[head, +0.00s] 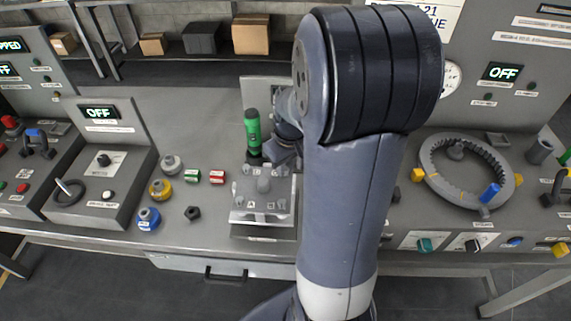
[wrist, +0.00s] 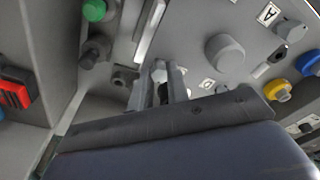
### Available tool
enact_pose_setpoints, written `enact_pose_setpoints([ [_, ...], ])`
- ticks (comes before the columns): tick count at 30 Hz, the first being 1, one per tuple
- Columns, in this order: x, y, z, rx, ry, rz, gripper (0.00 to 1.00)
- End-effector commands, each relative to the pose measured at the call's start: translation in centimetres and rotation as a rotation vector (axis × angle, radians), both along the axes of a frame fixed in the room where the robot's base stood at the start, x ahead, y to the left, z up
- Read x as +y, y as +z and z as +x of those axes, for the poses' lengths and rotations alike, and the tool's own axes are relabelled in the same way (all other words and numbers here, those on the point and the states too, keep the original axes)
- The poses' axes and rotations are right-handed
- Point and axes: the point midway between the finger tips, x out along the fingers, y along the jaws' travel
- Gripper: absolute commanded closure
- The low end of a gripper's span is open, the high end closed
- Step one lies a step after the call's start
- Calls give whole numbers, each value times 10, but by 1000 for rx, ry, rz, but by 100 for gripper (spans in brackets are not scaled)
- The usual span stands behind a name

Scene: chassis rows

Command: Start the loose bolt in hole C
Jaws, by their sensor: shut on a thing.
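The grey chassis plate (head: 262,216) stands on the bench in the head view, with small posts and letter labels on top. In the wrist view its top (wrist: 235,25) shows label A at the upper right and another label, too tilted to read surely, near my fingers. My gripper (wrist: 161,80) is shut on a light grey bolt (wrist: 159,73), whose head shows between the two fingers. The bolt's lower end is hidden, so I cannot tell whether it touches a hole. In the head view my arm hides the plate's right side and the fingertips.
Yellow (head: 160,188) and blue (head: 149,218) knobbed parts and a dark nut (head: 193,213) lie to the left. A grey ring gear (head: 427,165) lies to the right.

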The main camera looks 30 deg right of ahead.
Motion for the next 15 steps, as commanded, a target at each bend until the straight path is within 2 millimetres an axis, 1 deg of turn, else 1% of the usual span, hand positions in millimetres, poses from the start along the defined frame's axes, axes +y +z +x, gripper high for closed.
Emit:
enact_pose_setpoints([
  [5, 0, 0, 0, 1, -58, 0, 100],
  [15, 1, 0, 0, 1, -375, 0, 100],
])
